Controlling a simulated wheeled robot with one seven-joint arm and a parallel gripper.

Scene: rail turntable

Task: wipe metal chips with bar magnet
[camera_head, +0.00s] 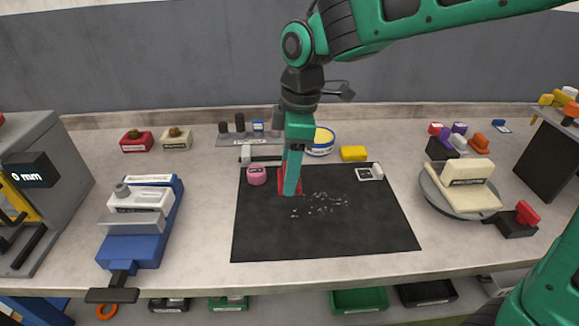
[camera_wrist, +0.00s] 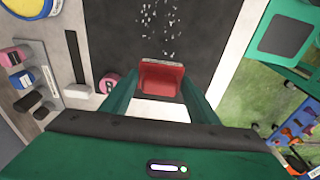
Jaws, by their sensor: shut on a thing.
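My gripper (camera_head: 291,188) is shut on the red bar magnet (camera_head: 283,184) and points down over the left part of the black mat (camera_head: 330,240). In the wrist view the magnet (camera_wrist: 161,78) sits between the fingertips (camera_wrist: 160,90). Pale metal chips (camera_head: 320,205) lie scattered on the mat to the right of the magnet. The chips also show in the wrist view (camera_wrist: 160,25), ahead of the magnet and apart from it. I cannot tell whether the magnet touches the mat.
A pink round item (camera_head: 257,175) stands close left of my gripper. A small white-and-black item (camera_head: 368,173) lies at the mat's far right corner. A blue vise (camera_head: 140,225) stands left and a turntable (camera_head: 459,190) right. The mat's front half is clear.

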